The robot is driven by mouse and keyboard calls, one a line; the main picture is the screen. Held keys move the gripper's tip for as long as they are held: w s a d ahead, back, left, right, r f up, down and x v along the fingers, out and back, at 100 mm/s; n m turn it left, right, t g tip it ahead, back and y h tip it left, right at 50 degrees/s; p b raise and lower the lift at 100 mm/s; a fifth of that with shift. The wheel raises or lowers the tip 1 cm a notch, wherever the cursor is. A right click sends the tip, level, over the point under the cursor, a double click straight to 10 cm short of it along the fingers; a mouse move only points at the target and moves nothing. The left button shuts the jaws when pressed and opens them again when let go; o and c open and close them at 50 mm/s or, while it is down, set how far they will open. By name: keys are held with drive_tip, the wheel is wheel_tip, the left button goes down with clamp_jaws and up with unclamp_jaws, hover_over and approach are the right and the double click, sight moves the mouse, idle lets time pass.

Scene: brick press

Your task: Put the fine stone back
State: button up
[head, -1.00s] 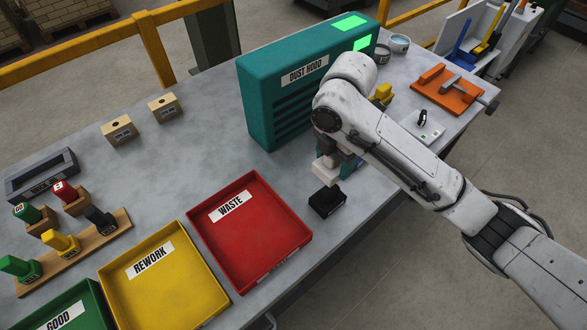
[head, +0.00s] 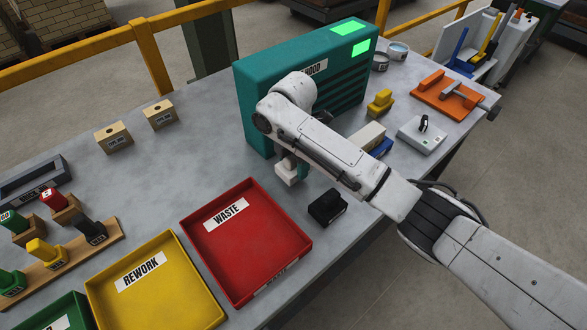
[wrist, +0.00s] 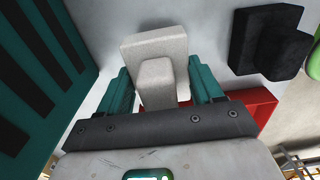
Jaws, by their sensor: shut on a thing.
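My gripper (wrist: 158,92) is shut on a pale grey stone with a raised grip block (wrist: 155,50), which shows between the teal fingers in the wrist view. In the head view the pale stone (head: 287,172) hangs below my wrist, between the teal dust hood and the red waste tray. A yellow block (head: 380,103) stands right of the hood. No label on the stone is readable.
The teal dust hood (head: 250,100) stands close behind my gripper. The red waste tray (head: 245,245) and yellow rework tray (head: 160,290) lie in front and left. A cream brick (head: 369,136) on a blue base is partly behind my arm.

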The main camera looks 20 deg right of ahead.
sight(293, 170)
drive_tip(key=shift+f+p, duration=0.4)
drive_tip(key=shift+f, duration=1.1)
drive_tip(key=shift+f, duration=0.15)
drive_tip(key=o, duration=1.1)
wheel_tip(293, 170, up, 12)
drive_tip(key=shift+r+b, duration=0.15)
drive_tip(key=shift+b, duration=0.7)
